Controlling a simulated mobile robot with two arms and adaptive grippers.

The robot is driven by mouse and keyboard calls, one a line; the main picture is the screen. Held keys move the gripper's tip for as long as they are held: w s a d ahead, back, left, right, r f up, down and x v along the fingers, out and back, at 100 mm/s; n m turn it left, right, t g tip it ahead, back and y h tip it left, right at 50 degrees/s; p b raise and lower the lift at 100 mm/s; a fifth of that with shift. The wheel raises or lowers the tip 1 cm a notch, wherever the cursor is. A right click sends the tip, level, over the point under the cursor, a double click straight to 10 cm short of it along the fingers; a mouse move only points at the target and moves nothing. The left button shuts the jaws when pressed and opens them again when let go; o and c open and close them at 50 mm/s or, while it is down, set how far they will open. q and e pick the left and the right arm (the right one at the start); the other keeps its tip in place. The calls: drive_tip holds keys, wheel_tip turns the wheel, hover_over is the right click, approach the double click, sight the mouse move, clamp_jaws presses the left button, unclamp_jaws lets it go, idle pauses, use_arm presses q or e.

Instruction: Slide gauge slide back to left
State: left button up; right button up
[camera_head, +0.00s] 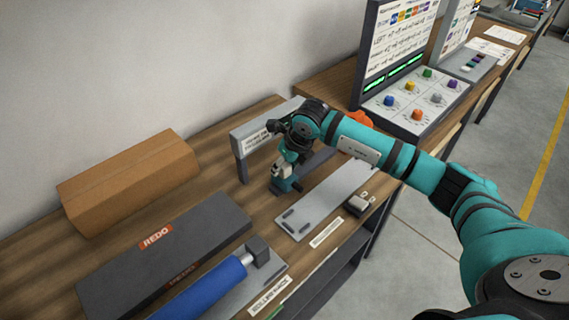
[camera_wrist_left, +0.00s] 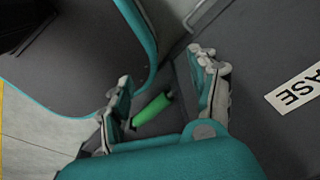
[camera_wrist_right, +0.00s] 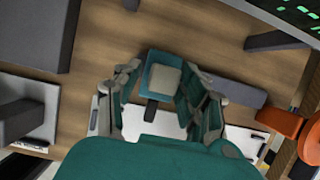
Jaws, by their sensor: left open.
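The gauge slide is a small teal block with a cream top (camera_head: 283,180) at the left part of the grey gauge frame (camera_head: 242,158) on the wooden bench. My right gripper (camera_head: 285,165) reaches down at it. In the right wrist view the teal block (camera_wrist_right: 152,62) shows between the two fingers of my right gripper (camera_wrist_right: 160,72), close to both fingertips. I cannot tell whether the fingers touch it. My left gripper (camera_wrist_left: 164,65) is open and empty; it shows only in the left wrist view, with a green cylinder (camera_wrist_left: 152,106) beyond its fingers.
A light grey plate (camera_head: 330,197) lies in front of the gauge. A dark REDO slab (camera_head: 165,260), a blue roller (camera_head: 205,290) and a brown box (camera_head: 130,180) stand to the left. A panel with coloured knobs (camera_head: 413,103) stands behind my right arm. An orange part (camera_wrist_right: 287,125) is at right.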

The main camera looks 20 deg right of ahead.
drive_tip(key=shift+d, duration=0.1)
drive_tip(key=v, duration=1.2)
idle(0.4)
